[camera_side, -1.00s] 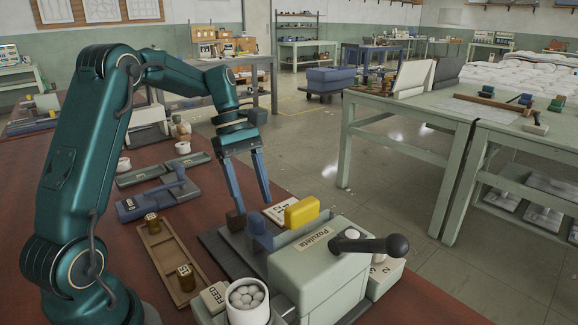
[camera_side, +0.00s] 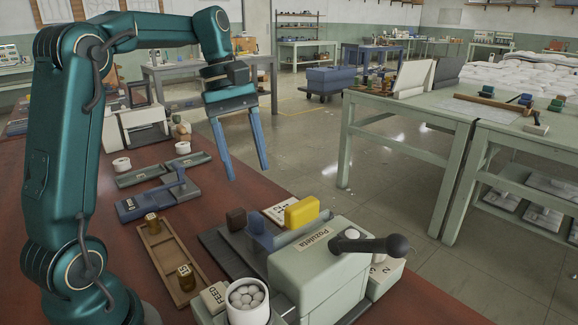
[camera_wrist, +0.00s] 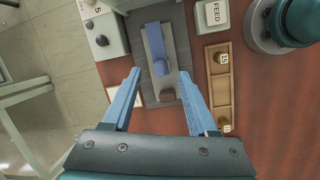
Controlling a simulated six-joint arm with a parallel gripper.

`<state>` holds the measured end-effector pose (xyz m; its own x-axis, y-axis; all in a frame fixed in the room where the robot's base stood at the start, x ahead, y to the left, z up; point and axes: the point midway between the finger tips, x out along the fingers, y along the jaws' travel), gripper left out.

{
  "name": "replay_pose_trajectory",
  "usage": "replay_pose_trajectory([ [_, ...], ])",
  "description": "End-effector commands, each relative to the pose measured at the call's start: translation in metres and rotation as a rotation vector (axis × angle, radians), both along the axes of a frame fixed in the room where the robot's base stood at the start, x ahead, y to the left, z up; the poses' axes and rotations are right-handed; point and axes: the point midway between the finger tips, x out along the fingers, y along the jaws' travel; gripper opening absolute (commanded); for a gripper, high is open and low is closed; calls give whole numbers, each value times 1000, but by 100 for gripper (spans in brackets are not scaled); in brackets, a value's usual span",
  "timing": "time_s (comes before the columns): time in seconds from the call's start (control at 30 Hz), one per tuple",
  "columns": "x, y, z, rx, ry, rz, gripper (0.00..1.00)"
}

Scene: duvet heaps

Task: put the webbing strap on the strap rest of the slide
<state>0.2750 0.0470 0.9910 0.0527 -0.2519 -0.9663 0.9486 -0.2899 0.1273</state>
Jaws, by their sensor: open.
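My gripper (camera_side: 248,174) is open and empty, raised above the brown piece with clear air between. In the wrist view its fingers (camera_wrist: 160,73) stand on either side of the slide's end.
The grey machine (camera_side: 318,262) has a black-knobbed lever (camera_side: 375,245). A wooden tray (camera_side: 165,250) with two small brass-coloured pieces and a white cup of balls (camera_side: 247,300) stand nearby.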

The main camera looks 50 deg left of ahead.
Motion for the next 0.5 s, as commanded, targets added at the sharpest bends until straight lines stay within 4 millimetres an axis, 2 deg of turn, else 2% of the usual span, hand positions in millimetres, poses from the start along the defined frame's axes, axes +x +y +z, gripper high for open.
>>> replay_pose_trajectory([
  [0.03, -9, -14, 4, 45, -46, -92, 59],
  [0.2, -39, -46, 3, 190, -191, -394, 59],
  [0.5, -95, -79, -23, 438, -430, -923, 59],
])
